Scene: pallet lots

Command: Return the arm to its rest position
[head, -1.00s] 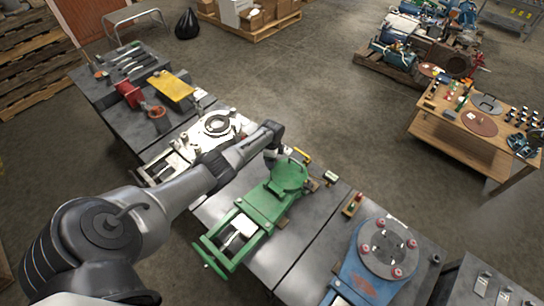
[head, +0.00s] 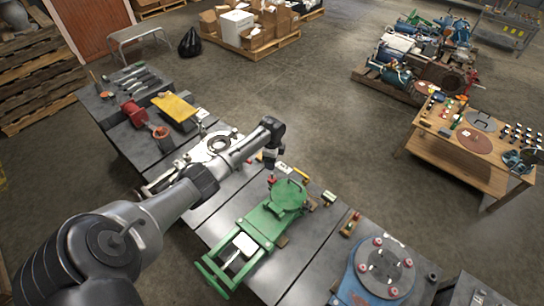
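My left arm comes in from the lower left and stretches over the grey work tables. Its gripper (head: 271,159) hangs at the end of the arm, just behind the green machine (head: 262,228) in the picture. The gripper is small and dark here, so I cannot tell whether its fingers are open or shut. No held thing can be made out clearly; a small red item (head: 271,180) shows just below it. My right arm and gripper are not in view.
A white machine (head: 215,147) stands left of the green one, partly behind my arm. A blue machine with a round grey plate (head: 385,265) stands at the lower right. A wooden table (head: 470,158) with small parts stands at the right. The floor between is clear.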

